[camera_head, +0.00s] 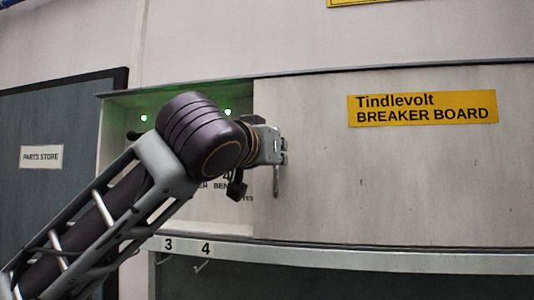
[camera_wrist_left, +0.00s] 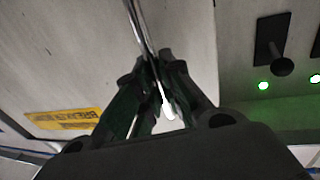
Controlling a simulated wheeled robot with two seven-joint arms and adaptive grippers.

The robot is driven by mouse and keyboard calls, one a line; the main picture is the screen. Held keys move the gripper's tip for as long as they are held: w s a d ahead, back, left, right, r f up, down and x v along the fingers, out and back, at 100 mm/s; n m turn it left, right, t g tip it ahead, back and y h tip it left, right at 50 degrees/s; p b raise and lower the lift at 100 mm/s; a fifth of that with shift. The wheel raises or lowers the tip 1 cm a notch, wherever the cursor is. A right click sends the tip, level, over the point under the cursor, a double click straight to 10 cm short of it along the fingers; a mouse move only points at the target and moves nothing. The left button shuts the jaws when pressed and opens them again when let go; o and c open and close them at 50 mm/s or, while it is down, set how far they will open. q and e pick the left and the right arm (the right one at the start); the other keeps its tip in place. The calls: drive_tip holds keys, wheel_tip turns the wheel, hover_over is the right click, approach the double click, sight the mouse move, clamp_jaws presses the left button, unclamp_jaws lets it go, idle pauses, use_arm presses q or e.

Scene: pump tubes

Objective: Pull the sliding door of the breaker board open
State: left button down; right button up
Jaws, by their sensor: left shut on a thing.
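The breaker board's sliding door (camera_head: 400,170) is a pale grey panel with a yellow "Tindlevolt BREAKER BOARD" label (camera_head: 422,108). It covers the right part of the board, and the left part stands uncovered. My left gripper (camera_head: 280,150) is at the door's left edge, shut on the upright metal door handle (camera_head: 276,182). In the left wrist view, the fingers (camera_wrist_left: 160,90) close around the thin handle bar (camera_wrist_left: 138,25), with the door panel (camera_wrist_left: 70,50) to the left. My left arm hides much of the opening. My right gripper is in neither view.
The open recess (camera_head: 180,100) shows green lights (camera_head: 227,112) and a dark knob or lever. Hooks numbered 3 and 4 (camera_head: 203,264) hang below the ledge (camera_head: 350,256). A dark "PARTS STORE" door (camera_head: 60,120) is at the left.

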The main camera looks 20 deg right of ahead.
use_arm(q)
drive_tip(key=c, duration=1.5)
unclamp_jaws()
drive_tip(key=shift+c, duration=0.2)
drive_tip(key=shift+s+a, duration=0.1)
drive_tip(key=v, duration=1.1)
drive_tip(key=shift+s+a, duration=0.25)
